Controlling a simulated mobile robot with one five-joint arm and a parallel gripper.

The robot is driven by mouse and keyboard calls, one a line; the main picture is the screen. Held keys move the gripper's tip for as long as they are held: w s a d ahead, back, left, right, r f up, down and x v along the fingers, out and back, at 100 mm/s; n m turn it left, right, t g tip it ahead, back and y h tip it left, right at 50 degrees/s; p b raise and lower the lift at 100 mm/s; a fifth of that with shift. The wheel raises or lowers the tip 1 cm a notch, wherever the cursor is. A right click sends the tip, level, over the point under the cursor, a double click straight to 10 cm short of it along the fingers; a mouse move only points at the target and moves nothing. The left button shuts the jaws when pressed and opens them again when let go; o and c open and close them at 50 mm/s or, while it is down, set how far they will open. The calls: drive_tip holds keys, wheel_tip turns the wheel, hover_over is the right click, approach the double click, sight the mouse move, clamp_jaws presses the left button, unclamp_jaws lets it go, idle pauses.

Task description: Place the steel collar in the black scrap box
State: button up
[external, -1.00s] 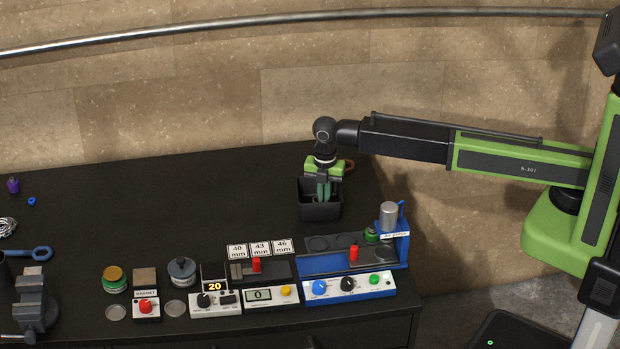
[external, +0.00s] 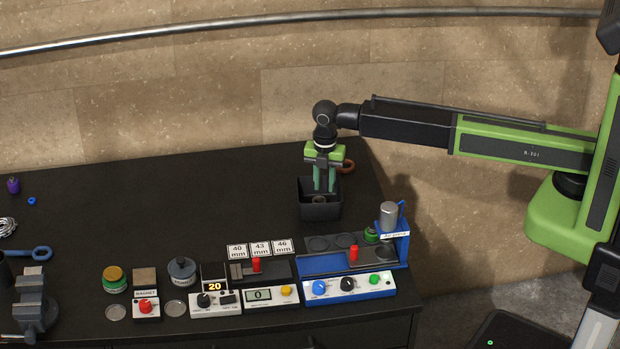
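The black scrap box (external: 320,212) stands on the dark bench, left of the bench's right edge. A small ring-shaped piece, which looks like the steel collar (external: 319,199), shows inside the box, below the fingertips. My gripper (external: 324,188) points straight down over the box. Its two green fingers are apart with a gap between them, and nothing is held between them. The fingertips are within or just above the box opening. The lower part of the collar is hidden by the box's front wall.
The blue press (external: 350,262) stands in front of the box. Label cards (external: 260,248), a gauge (external: 270,296) and a vise (external: 35,300) line the front. The bench's back middle is clear.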

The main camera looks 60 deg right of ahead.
wheel_tip(320, 180, up, 7)
drive_tip(key=p, duration=0.5)
drive_tip(key=shift+f, duration=0.15)
drive_tip(key=s+d+m, duration=0.8)
drive_tip(key=d+m, duration=0.3)
drive_tip(key=d, duration=0.3)
drive_tip(key=s+d+m, duration=0.9)
drive_tip(key=d+m, duration=0.2)
drive_tip(key=d, duration=0.3)
wheel_tip(320, 180, down, 9)
drive_tip(key=b, duration=0.9)
drive_tip(key=shift+w, duration=0.25)
